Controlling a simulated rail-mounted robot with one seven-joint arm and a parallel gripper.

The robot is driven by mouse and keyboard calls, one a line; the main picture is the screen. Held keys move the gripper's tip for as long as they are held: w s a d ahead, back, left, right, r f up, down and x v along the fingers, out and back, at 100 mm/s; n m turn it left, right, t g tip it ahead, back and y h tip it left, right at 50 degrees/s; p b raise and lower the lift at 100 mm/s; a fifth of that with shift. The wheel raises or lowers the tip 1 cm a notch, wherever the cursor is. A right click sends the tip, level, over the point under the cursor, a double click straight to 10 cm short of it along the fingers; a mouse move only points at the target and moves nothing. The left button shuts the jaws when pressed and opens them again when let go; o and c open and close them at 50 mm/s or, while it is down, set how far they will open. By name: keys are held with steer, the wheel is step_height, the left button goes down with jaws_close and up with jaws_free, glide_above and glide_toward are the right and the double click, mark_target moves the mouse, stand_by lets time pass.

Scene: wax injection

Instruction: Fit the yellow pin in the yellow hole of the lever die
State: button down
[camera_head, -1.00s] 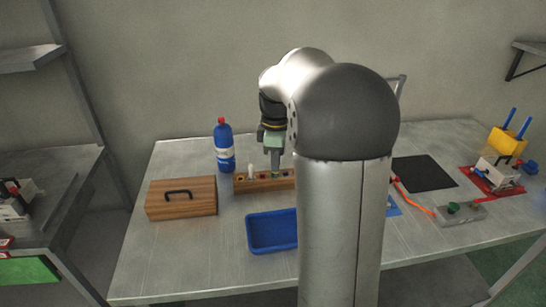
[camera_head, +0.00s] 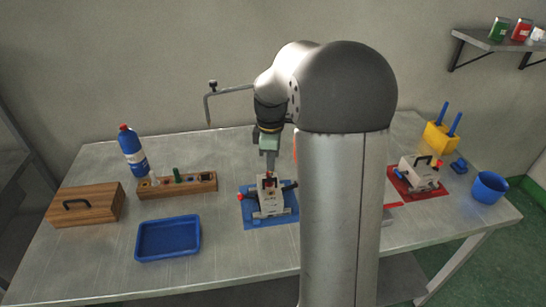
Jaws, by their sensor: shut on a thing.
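My gripper (camera_head: 270,173) points straight down over the grey die block (camera_head: 268,204) with dark side levers, which sits on a blue mat (camera_head: 284,221). The gripper is shut on a small pin-like piece at the top of the die. The piece is mostly hidden by the fingers and too small for its colour to be clear. I cannot tell whether it is in a hole or just above it. The yellow hole cannot be made out. A wooden pin rack (camera_head: 200,187) stands to the left, with a white piece and a green piece (camera_head: 177,175) in it.
A blue tray (camera_head: 168,240), wooden box (camera_head: 87,204) and blue bottle (camera_head: 133,152) stand left. Right are a second die (camera_head: 418,173) on a red mat, a yellow holder (camera_head: 438,138) and a blue cup (camera_head: 488,187). A bent metal bar (camera_head: 232,91) rises behind.

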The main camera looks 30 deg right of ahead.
mark_target(271, 175)
steer(key=shift+a, duration=0.1)
steer(key=shift+f+b, duration=1.9)
steer(key=shift+f, duration=1.05)
steer(key=shift+f, duration=0.25)
